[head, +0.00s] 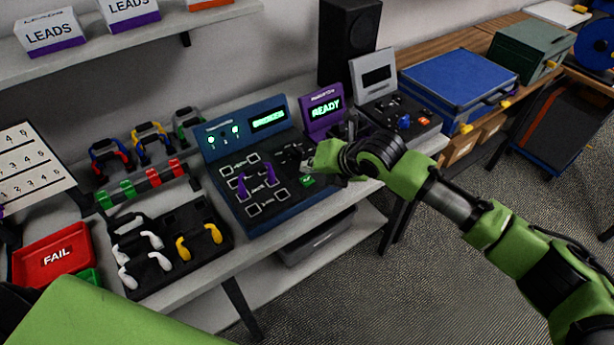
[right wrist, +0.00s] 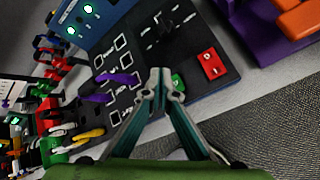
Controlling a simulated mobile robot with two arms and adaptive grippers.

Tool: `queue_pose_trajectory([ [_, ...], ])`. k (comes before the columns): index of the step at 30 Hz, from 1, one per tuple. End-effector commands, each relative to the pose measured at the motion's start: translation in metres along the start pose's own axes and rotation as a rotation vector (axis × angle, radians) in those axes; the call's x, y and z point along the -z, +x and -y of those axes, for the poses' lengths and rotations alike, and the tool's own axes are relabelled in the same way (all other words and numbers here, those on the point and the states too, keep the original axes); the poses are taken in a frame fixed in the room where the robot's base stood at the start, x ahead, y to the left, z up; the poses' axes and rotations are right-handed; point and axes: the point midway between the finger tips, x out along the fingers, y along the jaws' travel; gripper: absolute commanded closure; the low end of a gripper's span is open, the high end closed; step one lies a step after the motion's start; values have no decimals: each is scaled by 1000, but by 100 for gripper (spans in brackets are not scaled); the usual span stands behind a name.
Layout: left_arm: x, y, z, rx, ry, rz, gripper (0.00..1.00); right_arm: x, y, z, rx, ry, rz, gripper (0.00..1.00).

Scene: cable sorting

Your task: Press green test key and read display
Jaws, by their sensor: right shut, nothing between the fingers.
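The blue tester (head: 222,150) stands on the bench, and its display (head: 268,120) reads BROKEN in green letters. Its green key (head: 307,181) is at the panel's right front, beside my right gripper (head: 308,162). In the right wrist view the shut, empty fingers (right wrist: 161,78) are just left of the green key (right wrist: 178,83) and partly overlap it; I cannot tell whether they touch it. A red key (right wrist: 211,64) is to its right. A purple lead's ends (head: 242,187) stand on the panel's marked squares. My left gripper is not in view.
A purple unit (head: 316,125) reading READY and a grey unit (head: 362,65) stand right of the tester. A black tray (head: 215,247) with white and yellow leads, a red FAIL tray (head: 22,272) and a lead rack (head: 150,181) are left.

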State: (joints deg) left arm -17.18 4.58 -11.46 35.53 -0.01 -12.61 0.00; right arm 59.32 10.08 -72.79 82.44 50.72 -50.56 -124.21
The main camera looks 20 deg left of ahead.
Motion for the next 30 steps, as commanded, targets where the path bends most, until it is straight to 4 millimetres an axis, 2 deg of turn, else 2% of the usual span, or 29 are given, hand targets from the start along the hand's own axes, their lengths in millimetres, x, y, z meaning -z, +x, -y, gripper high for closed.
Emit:
queue_pose_trajectory([
  [1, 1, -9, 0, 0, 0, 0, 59, -6, -7, -5, 0, -1, 1, 100],
  [9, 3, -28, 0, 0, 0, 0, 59, -18, -25, -18, 0, 0, 0, 100],
  [30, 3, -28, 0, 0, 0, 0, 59, -18, -26, -19, 0, 0, 0, 100],
])
